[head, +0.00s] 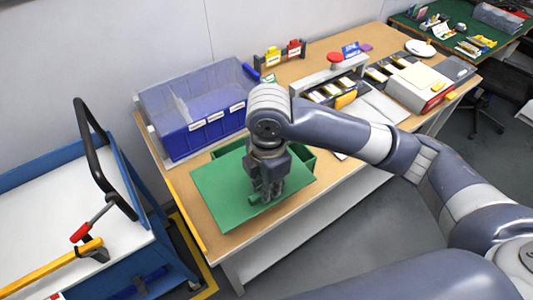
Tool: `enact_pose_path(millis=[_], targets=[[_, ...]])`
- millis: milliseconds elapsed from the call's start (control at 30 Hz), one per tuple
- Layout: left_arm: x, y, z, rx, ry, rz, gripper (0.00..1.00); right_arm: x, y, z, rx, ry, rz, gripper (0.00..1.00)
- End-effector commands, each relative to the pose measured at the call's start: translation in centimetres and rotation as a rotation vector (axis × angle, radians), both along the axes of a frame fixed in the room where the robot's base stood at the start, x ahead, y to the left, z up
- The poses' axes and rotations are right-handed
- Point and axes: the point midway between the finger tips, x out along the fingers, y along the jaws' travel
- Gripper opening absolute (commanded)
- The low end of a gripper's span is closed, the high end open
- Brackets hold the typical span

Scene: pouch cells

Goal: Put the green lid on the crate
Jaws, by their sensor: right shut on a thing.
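The green lid (218,194) is a flat green panel at the front left of the wooden table. It looks roughly level. My right gripper (266,196) points down at the middle of the lid and is shut on it, at what looks like a small green handle. Behind the lid, a dark green crate (303,160) shows only in part. The lid and my right arm hide the rest of it. I cannot tell whether the lid touches the crate. My left gripper is not in view.
A blue bin (203,135) with labelled compartments stands at the table's back left. Tools and pouch cells fill the right part of the table around a white box (416,83). A blue cart (133,193) with a black handle stands left of the table.

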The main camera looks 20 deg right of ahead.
Motion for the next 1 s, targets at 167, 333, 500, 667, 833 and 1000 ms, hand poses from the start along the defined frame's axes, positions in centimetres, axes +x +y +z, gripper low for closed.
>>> enact_pose_path(millis=[167,333,500,667,833,1000], targets=[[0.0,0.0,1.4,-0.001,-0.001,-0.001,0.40,4.5,-2.3,0.0,-0.001,-0.002,-0.010,0.00],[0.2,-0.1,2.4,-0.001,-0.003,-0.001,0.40,8.3,-4.2,-0.5,-0.001,0.000,-0.009,0.00],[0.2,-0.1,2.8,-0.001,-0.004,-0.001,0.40,10.3,-5.1,-0.9,0.001,-0.001,-0.004,0.00],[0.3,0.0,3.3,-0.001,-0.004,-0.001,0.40,10.7,-5.4,-1.7,0.000,0.001,-0.002,0.00],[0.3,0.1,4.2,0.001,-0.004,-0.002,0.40,10.7,-5.4,-3.9,0.000,0.000,-0.003,0.00],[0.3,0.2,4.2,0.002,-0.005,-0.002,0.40,10.7,-5.4,-4.6,0.001,-0.003,-0.003,0.00]])
